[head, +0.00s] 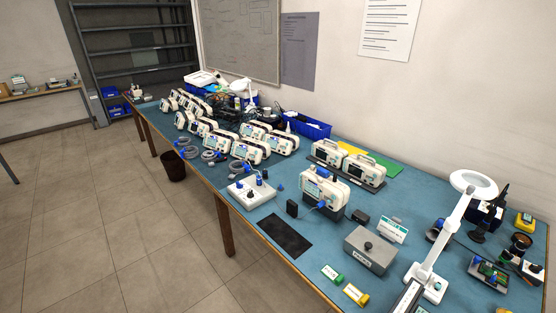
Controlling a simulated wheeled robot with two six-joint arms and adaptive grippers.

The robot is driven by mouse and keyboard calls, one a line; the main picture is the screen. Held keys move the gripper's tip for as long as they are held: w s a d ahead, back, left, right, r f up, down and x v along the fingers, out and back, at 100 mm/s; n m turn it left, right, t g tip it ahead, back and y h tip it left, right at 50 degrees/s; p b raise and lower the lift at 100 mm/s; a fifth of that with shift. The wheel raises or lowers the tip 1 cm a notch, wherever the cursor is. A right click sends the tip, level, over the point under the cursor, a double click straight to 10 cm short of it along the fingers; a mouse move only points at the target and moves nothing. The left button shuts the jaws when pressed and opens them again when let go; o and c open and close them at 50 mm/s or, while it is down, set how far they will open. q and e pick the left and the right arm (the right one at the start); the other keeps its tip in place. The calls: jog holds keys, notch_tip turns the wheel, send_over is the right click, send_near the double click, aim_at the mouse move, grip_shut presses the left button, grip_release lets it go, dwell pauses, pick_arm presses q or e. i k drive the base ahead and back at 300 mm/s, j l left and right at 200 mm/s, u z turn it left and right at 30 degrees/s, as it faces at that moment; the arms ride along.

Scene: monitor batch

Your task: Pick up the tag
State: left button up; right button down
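Two tag-like pieces lie near the front edge of the blue-topped bench (262,212). One is white with a green end (332,274), and the other is white with a yellow end (355,293). A white card with green print (392,230) stands tilted behind the grey box. I cannot tell which of these is the tag, and their print is too small to read. Neither of my grippers shows in this view.
The floor (120,220) at left is mostly clear.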

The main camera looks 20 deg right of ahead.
aim_at(358, 297)
jog(key=z, duration=1.2)
